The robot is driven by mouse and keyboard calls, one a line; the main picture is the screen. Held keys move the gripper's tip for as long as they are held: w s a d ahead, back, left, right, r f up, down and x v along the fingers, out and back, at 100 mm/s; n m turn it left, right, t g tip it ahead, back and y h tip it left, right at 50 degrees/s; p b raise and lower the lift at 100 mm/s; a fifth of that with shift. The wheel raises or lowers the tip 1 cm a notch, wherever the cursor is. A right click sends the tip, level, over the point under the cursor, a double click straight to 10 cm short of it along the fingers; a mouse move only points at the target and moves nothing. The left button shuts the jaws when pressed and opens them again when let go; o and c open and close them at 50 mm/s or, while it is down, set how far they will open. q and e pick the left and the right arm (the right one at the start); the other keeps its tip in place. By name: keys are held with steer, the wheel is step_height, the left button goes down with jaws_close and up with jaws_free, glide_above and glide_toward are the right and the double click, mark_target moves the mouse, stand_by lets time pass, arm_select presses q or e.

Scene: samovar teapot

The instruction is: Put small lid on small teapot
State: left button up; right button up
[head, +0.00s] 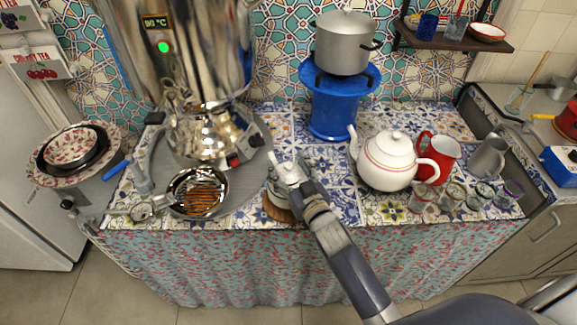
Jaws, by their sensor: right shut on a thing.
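My right gripper (281,167) reaches in from the lower right to the middle of the tiled counter. It is shut on a small pale thing at its tip, seemingly the small lid, though the gripper covers most of it. Just below the gripper, a small whitish pot (274,191), seemingly the small teapot, stands on a round wooden coaster (278,211). My gripper and wrist hide much of the pot. I cannot tell whether the lid touches it. My left gripper is not in view.
The big samovar (205,50) and a strainer pan (199,192) stand on the left. A larger white teapot (388,163), a red jug (440,152) and several glasses stand on the right. A blue stand (334,105) carries a grey pot (343,45) behind.

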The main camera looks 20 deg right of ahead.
steer(key=shift+f, duration=0.5)
stand_by(0.8)
stand_by(0.7)
steer(key=o, duration=1.1)
steer(key=o, duration=0.4)
steer(key=shift+c, duration=0.2)
